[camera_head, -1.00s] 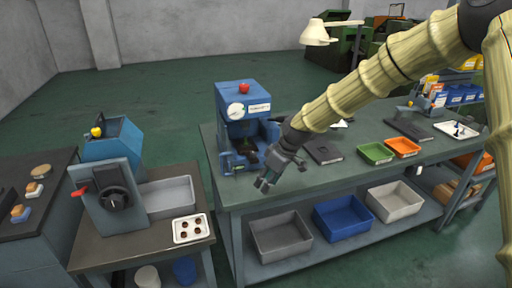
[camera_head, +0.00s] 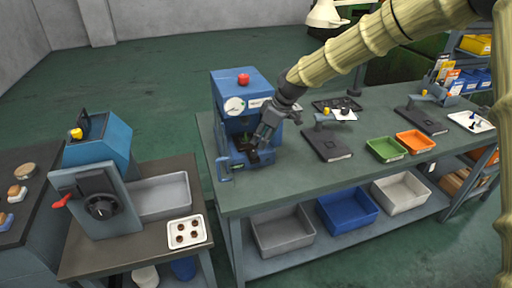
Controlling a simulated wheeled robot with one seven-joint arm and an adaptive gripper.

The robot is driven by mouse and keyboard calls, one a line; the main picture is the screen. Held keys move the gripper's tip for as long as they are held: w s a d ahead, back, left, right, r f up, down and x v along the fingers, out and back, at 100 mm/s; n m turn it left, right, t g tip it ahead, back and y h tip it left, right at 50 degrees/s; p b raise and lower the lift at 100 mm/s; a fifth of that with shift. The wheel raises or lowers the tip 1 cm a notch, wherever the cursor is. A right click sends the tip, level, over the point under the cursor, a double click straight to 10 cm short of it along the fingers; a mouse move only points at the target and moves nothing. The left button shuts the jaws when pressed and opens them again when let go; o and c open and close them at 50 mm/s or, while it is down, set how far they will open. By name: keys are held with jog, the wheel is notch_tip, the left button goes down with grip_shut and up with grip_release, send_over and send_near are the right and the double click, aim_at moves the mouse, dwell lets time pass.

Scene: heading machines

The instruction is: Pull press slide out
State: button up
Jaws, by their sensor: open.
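The blue press (camera_head: 240,97) with a red button and a round gauge stands at the left end of the grey-green workbench (camera_head: 275,189). The press slide, a blue tray-like part with a handle (camera_head: 225,168) at its front left, shows low at the front of the press. A dark piece lies on the slide. My gripper (camera_head: 258,142) is in front of the press, pointing down over the right part of the slide. It is open. I cannot tell whether its fingertips touch anything. My gripper hides part of the press's opening.
A dark stand (camera_head: 327,143), a green tray (camera_head: 386,150) and an orange tray (camera_head: 415,141) stand to the right on the bench. To the left, a smaller table holds a blue machine (camera_head: 97,140) and a white tray (camera_head: 187,233). The bench front is clear.

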aim_at(255, 152)
jog(key=p+x, duration=0.2)
jog(key=x, duration=0.5)
jog(key=shift+w+f, duration=0.1)
jog(key=shift+f, duration=0.05)
jog(key=shift+c, duration=0.4)
grip_shut()
